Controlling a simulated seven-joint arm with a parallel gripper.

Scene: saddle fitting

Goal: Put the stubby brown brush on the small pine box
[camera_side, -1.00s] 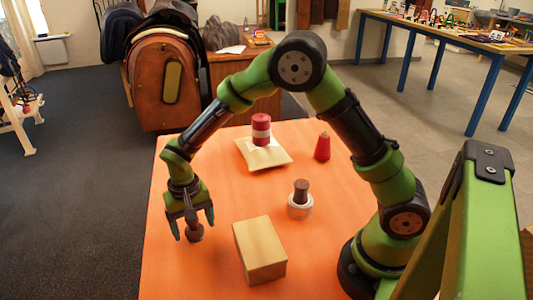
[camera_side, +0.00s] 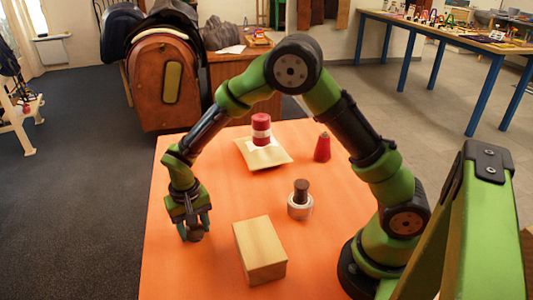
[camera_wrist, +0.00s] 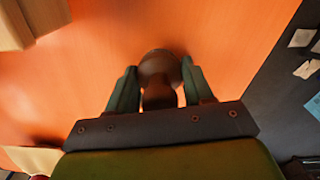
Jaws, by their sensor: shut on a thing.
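My gripper (camera_side: 194,228) is low over the left part of the orange table and is shut on the stubby brown brush (camera_wrist: 158,68). In the wrist view the brush sits between the two fingers, its round head beyond the fingertips. In the side view the fingers mostly hide it, and I cannot tell whether it touches the table. The small pine box (camera_side: 260,250) stands on the table to the right of my gripper, apart from it. The box also shows at the top left of the wrist view (camera_wrist: 35,18). Its top is bare.
On the orange table (camera_side: 335,205) stand a white jar with a brown top (camera_side: 300,202), a red cone-shaped spool (camera_side: 322,148), and a red-and-white cylinder (camera_side: 261,130) on a cream dish (camera_side: 280,159). The table between my gripper and the box is clear.

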